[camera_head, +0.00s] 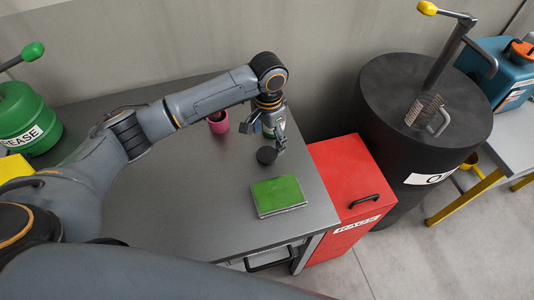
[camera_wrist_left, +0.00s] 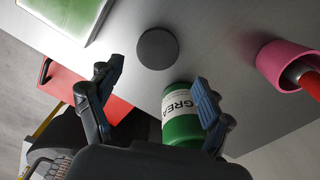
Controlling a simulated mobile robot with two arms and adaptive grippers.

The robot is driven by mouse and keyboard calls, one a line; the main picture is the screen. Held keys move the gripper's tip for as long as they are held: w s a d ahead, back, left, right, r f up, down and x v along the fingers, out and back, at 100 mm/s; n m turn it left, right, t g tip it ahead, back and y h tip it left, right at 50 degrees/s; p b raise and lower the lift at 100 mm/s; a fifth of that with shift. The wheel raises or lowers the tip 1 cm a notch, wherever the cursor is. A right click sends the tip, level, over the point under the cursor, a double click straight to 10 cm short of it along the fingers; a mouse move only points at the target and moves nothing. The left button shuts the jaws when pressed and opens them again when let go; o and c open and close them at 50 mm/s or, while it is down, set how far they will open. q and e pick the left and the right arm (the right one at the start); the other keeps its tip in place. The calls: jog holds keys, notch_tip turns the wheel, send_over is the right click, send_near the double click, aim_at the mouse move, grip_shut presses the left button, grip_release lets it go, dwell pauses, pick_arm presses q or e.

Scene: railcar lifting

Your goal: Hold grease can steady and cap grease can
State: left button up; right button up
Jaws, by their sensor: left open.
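The small green grease can (camera_wrist_left: 182,128) with a white label shows in the left wrist view, close to the right-hand finger and partly hidden by it. In the head view my gripper largely hides the can. My left gripper (camera_head: 265,136) is low over the table, pointing down, with its jaws apart; in the wrist view the fingers (camera_wrist_left: 155,90) stand apart with the can toward one side. A flat black round cap (camera_head: 266,155) lies on the table just in front of the gripper, apart from the can; it also shows in the wrist view (camera_wrist_left: 157,49). My right gripper is out of view.
A green pad (camera_head: 278,195) lies on the grey table (camera_head: 190,215). A pink cup (camera_head: 218,124) stands behind. A large green grease drum (camera_head: 28,118) is at left. A red cabinet (camera_head: 345,165) and a black oil drum (camera_head: 385,105) stand to the right.

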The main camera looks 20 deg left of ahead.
aim_at(269, 153)
pick_arm(q)
jog(key=shift+f, duration=0.2)
jog(key=f, duration=0.1)
jog(key=f+p, duration=0.1)
jog(key=f, duration=0.1)
jog(key=shift+s+d+f+p, duration=0.15)
jog(key=shift+s+f+p, duration=0.15)
jog(key=shift+p, duration=0.1)
jog(key=shift+w+f, duration=0.1)
jog(key=shift+f, duration=0.5)
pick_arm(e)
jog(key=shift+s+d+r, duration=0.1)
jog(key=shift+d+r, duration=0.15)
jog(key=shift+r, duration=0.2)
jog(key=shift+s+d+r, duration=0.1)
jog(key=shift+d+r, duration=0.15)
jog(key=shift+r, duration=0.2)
pick_arm(q)
jog(key=c, duration=1)
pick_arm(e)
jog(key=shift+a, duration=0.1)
pick_arm(q)
jog(key=shift+r, duration=0.1)
jog(key=shift+c, duration=0.2)
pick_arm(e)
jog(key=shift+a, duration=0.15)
